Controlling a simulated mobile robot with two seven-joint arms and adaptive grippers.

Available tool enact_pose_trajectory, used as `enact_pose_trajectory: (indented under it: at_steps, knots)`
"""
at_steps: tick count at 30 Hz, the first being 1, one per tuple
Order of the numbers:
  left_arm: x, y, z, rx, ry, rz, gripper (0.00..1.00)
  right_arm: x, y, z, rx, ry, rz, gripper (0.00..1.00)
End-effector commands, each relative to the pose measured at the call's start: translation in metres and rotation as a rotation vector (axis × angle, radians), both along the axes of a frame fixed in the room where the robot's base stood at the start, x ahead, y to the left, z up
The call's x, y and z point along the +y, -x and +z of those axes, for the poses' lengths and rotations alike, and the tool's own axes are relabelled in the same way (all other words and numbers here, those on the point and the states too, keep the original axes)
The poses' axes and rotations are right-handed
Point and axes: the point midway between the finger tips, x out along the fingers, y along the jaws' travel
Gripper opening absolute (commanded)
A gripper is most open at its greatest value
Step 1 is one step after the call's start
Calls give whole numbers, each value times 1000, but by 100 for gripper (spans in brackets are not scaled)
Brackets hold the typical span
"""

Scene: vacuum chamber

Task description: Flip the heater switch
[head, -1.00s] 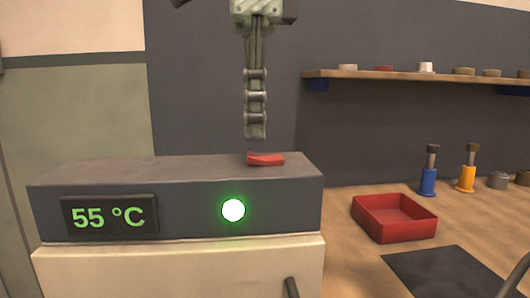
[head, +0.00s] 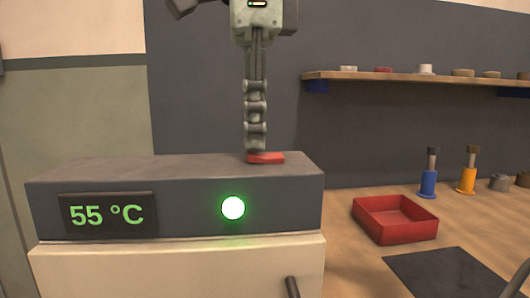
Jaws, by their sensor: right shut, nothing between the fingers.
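The heater (head: 175,212) is a dark grey box on a cream cabinet. Its display (head: 108,215) reads 55 °C in green and its round lamp (head: 233,208) glows green-white. The red heater switch (head: 267,158) is on the box's top, towards the right. My right gripper (head: 255,150) points straight down, shut and empty, with its fingertips at the switch's left part. I cannot tell whether they touch it. My left gripper is not in view.
A red tray (head: 395,220) sits on the wooden bench to the right, with a dark mat (head: 450,273) in front. Blue (head: 428,182) and orange (head: 467,178) cylinders stand behind it. A wall shelf (head: 420,77) holds small dishes.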

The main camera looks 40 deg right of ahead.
Motion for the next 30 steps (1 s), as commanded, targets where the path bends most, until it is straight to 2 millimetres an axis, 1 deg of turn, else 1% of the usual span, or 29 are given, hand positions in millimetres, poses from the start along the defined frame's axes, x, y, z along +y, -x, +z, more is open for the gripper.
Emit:
enact_pose_trajectory:
  at_steps: [11, 13, 23, 24, 25, 30]
  knots:
    - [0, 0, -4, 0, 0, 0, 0, 0, 0, -7, 0, 0, 0, 0]
    - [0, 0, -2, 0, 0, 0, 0, 0, 0, -5, 0, 0, 0, 0]
    - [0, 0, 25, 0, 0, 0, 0, 0, 0, 21, 0, 0, 0, 0]
    - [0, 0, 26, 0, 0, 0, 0, 0, 0, 23, 0, 0, 0, 0]
    - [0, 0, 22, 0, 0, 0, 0, 0, 0, 23, -1, 1, 0, 0]
    - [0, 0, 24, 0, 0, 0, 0, 0, 0, 37, -2, 1, 0, 0]
